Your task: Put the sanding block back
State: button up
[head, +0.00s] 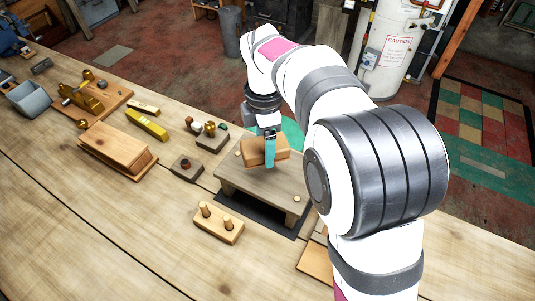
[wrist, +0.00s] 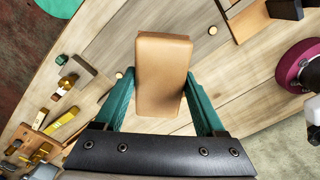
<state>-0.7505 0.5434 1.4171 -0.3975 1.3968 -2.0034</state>
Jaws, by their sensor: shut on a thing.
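The sanding block, a tan block with rounded edges (head: 254,152), is held in my gripper (head: 270,148). In the wrist view the block (wrist: 163,62) sits between the teal fingers of my gripper (wrist: 159,82), which are shut on its two sides. It is over the far part of a low wooden stand (head: 258,184) with small round pegs near its corners. The block looks roughly level. I cannot tell whether its underside touches the stand's top or hangs just above it.
A small dark-knobbed block (head: 187,168), a plane-like tool (head: 211,138), a yellow level (head: 147,125) and a wooden box (head: 117,150) lie to the left. The front left of the bench is clear.

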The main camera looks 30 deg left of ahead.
jog(key=w+d+r+m, duration=0.2)
jog(key=d+r+m, duration=0.1)
jog(key=d+m, duration=1.05)
jog(key=w+d+r+m, duration=0.1)
jog(key=d+r+m, duration=0.3)
jog(key=d+m, duration=0.9)
jog(key=w+d+f+n, duration=0.3)
jog(key=d+f+n, duration=0.3)
jog(key=f+n, duration=0.15)
jog(key=w+d+f+n, duration=0.3)
jog(key=d+f+n, duration=0.2)
jog(key=f+n, duration=0.3)
jog(key=w+a+f, duration=0.1)
jog(key=a+f, duration=0.1)
jog(key=a, duration=0.1)
jog(key=w+a+f+n, duration=0.1)
jog(key=w+a+f, duration=0.1)
jog(key=a, duration=0.1)
jog(key=w+a+f+n, duration=0.1)
jog(key=a+f, duration=0.1)
jog(key=a, duration=0.1)
jog(key=shift+w+a+f, duration=0.1)
jog(key=shift+w+f, duration=0.2)
jog(key=shift+w, duration=0.05)
jog(key=shift+w+a+f, duration=0.15)
jog(key=shift+a+f, duration=0.1)
jog(key=shift+f, duration=1.9)
